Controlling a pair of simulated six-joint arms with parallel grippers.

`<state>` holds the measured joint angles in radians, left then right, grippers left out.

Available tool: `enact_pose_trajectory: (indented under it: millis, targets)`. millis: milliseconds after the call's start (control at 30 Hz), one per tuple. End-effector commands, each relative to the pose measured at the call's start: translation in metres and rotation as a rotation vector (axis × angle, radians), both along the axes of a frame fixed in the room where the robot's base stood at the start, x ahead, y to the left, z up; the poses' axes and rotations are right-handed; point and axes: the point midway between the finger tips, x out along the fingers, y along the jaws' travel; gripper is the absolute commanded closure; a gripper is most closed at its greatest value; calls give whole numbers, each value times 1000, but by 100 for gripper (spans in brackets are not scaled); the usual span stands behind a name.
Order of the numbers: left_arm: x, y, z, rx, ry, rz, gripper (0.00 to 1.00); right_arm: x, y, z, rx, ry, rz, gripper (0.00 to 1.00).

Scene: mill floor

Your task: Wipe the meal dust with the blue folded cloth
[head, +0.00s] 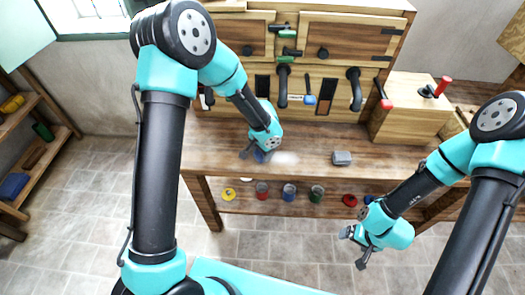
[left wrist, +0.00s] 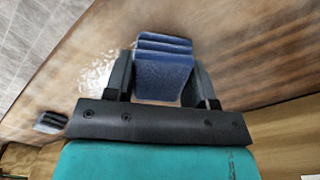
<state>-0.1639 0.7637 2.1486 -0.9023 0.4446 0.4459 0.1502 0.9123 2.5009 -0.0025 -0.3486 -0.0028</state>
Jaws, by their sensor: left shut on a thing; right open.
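My left gripper (head: 254,153) is low over the wooden bench at its left part. It is shut on the blue folded cloth (left wrist: 163,75), which shows between the two fingers in the left wrist view. In the head view only a small part of the cloth (head: 260,156) shows. The meal dust (head: 286,158) is a pale patch on the bench just right of the cloth. It also shows as white specks (left wrist: 97,72) beside the left finger in the wrist view. My right gripper (head: 354,248) is open and empty, in front of the bench and below its top.
The bench top (head: 310,140) is clear around the dust. A grey block (head: 341,158) lies to the right; it also shows in the left wrist view (left wrist: 50,122). Wooden cabinets (head: 322,50) with pipes and levers stand behind. Coloured tins (head: 289,192) stand on the shelf below.

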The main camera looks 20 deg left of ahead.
Motion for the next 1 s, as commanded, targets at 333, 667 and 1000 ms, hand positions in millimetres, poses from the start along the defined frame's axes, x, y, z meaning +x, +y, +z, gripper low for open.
enact_pose_trajectory:
  millis: [333, 667, 1000]
  targets:
    - [0, 0, -6, 0, 1, 0, 68, 0, 0, 0, 0, 0, 0, 9]
    - [0, 0, -11, 0, 1, 0, 68, 0, 0, 0, 0, 0, 0, 9]
    - [2, -9, -11, 0, 0, -2, 68, 0, 0, 0, 0, 0, 0, 9]
